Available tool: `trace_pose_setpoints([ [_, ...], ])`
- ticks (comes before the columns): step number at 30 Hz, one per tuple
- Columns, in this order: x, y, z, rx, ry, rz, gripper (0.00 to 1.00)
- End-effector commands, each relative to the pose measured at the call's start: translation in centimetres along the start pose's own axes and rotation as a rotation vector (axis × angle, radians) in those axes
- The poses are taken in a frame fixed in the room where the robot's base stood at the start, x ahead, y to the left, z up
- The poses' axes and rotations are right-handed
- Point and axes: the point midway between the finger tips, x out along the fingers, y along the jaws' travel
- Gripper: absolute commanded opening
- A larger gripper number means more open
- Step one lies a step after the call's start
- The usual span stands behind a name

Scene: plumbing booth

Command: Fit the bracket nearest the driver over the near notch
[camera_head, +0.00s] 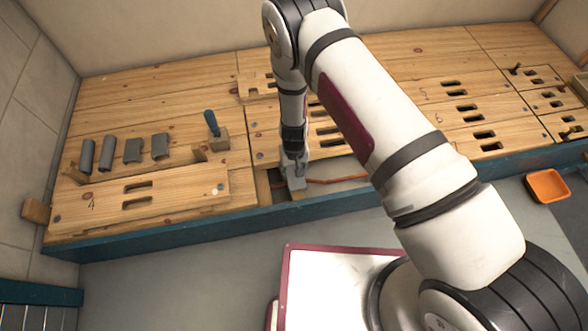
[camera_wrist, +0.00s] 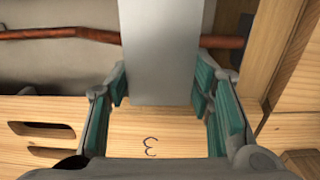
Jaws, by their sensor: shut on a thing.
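My gripper (camera_head: 294,168) is shut on a grey bracket (camera_head: 296,184), low over the open gap at the deck's front edge. In the wrist view the bracket (camera_wrist: 160,50) is a flat grey plate between the teal finger pads (camera_wrist: 160,92). It crosses in front of a red-brown pipe (camera_wrist: 60,35); whether it touches the pipe I cannot tell. The pipe (camera_head: 338,180) also shows right of my gripper. In the wrist view the pipe meets a wooden joist (camera_wrist: 270,50) at a dark notch (camera_wrist: 240,45), right of the bracket. The blue-handled driver (camera_head: 211,122) stands at a wooden block (camera_head: 221,141).
Several grey brackets (camera_head: 133,150) stand in a row left of the driver. A loose slotted board (camera_head: 140,196) lies in front of them. A board marked 3 (camera_wrist: 115,130) lies beneath my fingers. An orange tray (camera_head: 547,186) is on the floor at right.

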Motion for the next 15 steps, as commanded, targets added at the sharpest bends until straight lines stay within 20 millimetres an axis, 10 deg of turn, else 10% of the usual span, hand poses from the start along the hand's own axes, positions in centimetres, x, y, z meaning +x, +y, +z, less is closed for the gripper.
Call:
trace_pose_setpoints([
  [15,0.34,0.00,-0.01,-0.001,0.000,0.000,0.16],
])
